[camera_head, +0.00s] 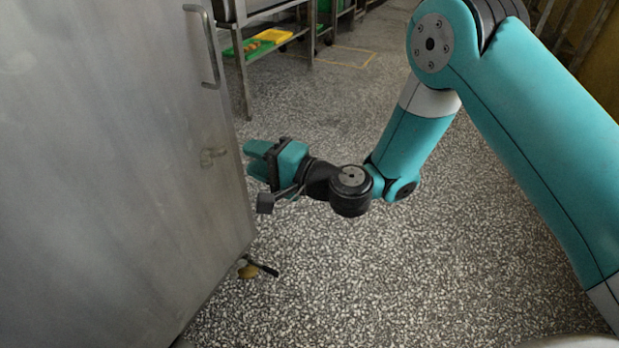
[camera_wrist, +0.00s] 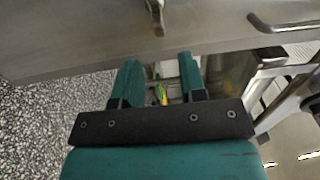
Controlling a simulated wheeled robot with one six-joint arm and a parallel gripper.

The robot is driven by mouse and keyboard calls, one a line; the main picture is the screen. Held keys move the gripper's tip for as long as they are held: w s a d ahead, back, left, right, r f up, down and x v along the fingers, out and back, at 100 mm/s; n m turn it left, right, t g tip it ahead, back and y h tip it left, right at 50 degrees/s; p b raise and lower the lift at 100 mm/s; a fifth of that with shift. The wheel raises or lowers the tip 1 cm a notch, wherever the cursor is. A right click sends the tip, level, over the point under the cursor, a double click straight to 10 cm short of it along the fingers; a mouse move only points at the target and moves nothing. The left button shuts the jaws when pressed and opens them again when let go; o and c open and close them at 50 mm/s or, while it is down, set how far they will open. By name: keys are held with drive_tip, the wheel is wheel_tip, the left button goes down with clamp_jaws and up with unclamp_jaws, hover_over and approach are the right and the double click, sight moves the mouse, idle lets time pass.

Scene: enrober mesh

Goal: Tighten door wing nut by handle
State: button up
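A large grey steel door (camera_head: 110,170) fills the left of the head view; it also runs across the top of the wrist view (camera_wrist: 90,40). A bar handle (camera_head: 212,50) is on its upper right part and shows in the wrist view (camera_wrist: 285,25) at top right.
A steel table (camera_head: 240,55) with green and yellow trays (camera_head: 274,37) stands behind the door. A yellowish object with a black part (camera_head: 256,268) is low by the door's bottom edge. Speckled floor (camera_head: 400,270) right of the door is clear.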

drive_tip(key=b+v, duration=1.1)
drive_tip(key=b, duration=0.1)
drive_tip(key=shift+b, duration=0.3)
drive_tip(key=shift+f, duration=0.1)
